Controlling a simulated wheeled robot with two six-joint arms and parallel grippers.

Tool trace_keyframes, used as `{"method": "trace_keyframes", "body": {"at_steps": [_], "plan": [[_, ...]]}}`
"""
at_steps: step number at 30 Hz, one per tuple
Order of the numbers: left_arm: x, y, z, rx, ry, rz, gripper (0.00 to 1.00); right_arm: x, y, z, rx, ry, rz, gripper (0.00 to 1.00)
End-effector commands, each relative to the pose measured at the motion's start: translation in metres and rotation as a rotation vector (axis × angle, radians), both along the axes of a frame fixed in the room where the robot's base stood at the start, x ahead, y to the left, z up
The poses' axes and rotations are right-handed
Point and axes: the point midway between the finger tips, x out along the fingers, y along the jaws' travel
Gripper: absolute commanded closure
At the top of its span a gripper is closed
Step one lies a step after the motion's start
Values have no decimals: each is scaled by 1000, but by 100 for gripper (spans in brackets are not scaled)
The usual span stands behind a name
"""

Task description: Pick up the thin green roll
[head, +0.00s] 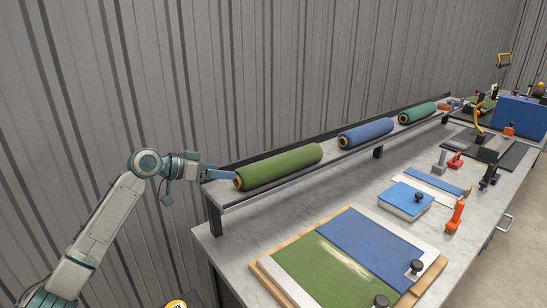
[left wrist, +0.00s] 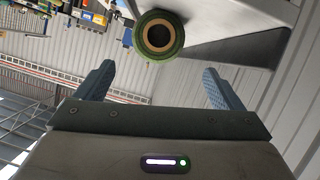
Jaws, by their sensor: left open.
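A green roll (head: 278,166) lies along the near end of a raised shelf, its open brown core facing my left gripper (head: 222,174). The same roll end (left wrist: 158,35) shows in the left wrist view as a green ring around a brown core, beyond the fingertips. My left gripper (left wrist: 158,68) is open, with one blue finger on each side and nothing between them. A teal-green roll (head: 418,113) lies at the far end of the shelf. My right gripper is not in view.
A blue roll (head: 366,132) lies between the two green rolls on the shelf (head: 334,156). Below, the workbench (head: 330,200) holds a board with green and blue turf (head: 370,245), a blue pad (head: 405,197) and several tools. A corrugated wall (head: 250,70) stands behind.

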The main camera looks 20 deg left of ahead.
Motion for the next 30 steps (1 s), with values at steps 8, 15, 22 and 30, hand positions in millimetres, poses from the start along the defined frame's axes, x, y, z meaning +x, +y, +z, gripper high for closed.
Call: {"method": "trace_keyframes", "body": {"at_steps": [8,15,22,30], "plan": [[21,-17,-8,-5,1,-2,11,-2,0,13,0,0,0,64],[40,-29,-19,-3,1,0,11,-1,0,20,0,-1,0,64],[54,-38,-23,-5,3,0,11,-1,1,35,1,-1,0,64],[80,-55,-38,-3,1,1,11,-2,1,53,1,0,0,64]]}}
